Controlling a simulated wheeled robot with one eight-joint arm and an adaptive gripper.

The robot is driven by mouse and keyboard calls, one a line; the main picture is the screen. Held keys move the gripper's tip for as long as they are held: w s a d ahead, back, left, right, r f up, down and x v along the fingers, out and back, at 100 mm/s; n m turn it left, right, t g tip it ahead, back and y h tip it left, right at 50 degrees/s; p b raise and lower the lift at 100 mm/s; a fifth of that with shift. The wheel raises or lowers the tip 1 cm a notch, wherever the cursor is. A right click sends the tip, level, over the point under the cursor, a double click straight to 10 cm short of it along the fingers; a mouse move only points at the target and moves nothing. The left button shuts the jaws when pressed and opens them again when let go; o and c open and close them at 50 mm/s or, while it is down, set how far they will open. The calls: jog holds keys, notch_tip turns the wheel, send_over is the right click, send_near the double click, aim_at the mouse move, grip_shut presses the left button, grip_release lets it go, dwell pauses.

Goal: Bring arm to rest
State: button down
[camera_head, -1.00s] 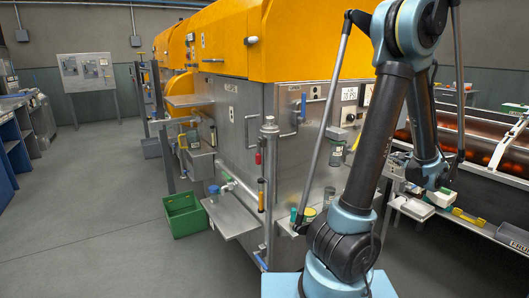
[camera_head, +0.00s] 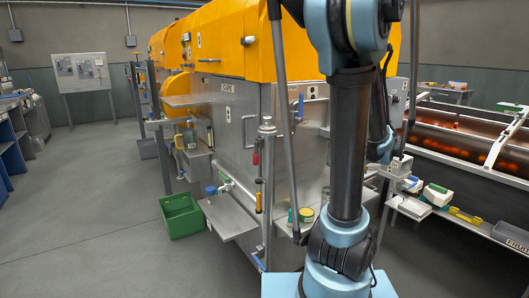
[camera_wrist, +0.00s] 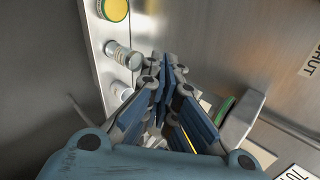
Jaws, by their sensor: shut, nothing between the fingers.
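My arm (camera_head: 347,150) stands nearly upright in the head view, in front of the steel machine with the orange cover (camera_head: 290,40). Its gripper end is hidden behind the arm links there. In the wrist view my gripper (camera_wrist: 168,68) has its blue fingers drawn together at the tips, with nothing between them. It points at a steel surface (camera_wrist: 215,40) with several small objects near and behind the fingers.
A steel shelf (camera_head: 228,217) and a green crate (camera_head: 180,216) are left of the arm. In the wrist view, a yellow-lidded jar (camera_wrist: 113,10) and a clear jar (camera_wrist: 122,55) show at upper left. The left floor is clear.

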jog(key=s+a+f+n+g+h, duration=0.1)
jog(key=s+a+f+n+g, duration=0.25)
jog(key=s+a+n, duration=0.55)
jog(key=s+a+f+n+g+h, duration=0.1)
jog(key=s+f+n, duration=0.1)
jog(key=s, duration=0.5)
jog(key=s+a+f+n+g+h, duration=0.1)
jog(key=s+f+n+h, duration=0.1)
jog(key=s, duration=0.5)
jog(key=shift+s+n, duration=0.3)
jog(key=shift+n, duration=0.2)
jog(key=shift+a+g, duration=0.1)
jog(key=shift+g, duration=0.15)
jog(key=shift+w+f, duration=0.15)
jog(key=shift+w, duration=0.3)
